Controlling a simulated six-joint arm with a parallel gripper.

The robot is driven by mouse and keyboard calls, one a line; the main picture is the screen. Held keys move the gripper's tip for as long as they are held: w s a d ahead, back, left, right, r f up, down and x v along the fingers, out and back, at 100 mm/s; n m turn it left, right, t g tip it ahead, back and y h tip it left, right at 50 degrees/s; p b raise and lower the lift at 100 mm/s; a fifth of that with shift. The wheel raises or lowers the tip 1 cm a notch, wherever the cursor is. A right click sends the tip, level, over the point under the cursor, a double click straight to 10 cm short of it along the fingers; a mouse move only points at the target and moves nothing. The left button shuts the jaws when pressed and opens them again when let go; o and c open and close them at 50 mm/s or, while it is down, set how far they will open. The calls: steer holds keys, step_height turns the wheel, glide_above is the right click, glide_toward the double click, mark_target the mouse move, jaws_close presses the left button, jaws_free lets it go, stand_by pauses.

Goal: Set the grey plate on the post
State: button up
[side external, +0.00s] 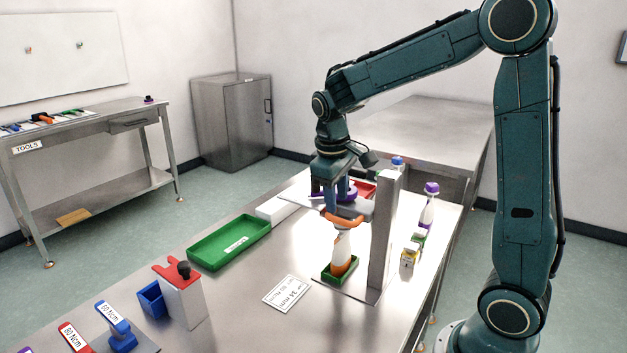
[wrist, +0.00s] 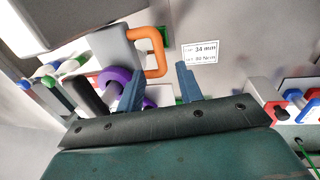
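A grey plate (side external: 358,207) with an orange handle (side external: 343,219) is level in the side view, below my gripper and beside the tall grey post (side external: 384,235); I cannot tell whether it touches the post. In the wrist view, the plate (wrist: 112,48) and its orange handle (wrist: 160,50) lie beyond the left finger. A purple ring and a black rod are near that finger.
A bottle (side external: 342,246) with orange parts stands in a green holder (side external: 333,278) under the handle. A printed card (side external: 287,292) lies left of it. A long green tray (side external: 229,241) is further left. Small bottles (side external: 431,190) stand right of the post. Bare steel lies at the front.

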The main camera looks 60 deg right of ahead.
mark_target(338, 218)
steer(key=shift+d+f, duration=0.2)
steer(key=shift+f, duration=1)
steer(key=shift+d+f, duration=0.2)
steer(key=shift+f, duration=0.95)
jaws_close()
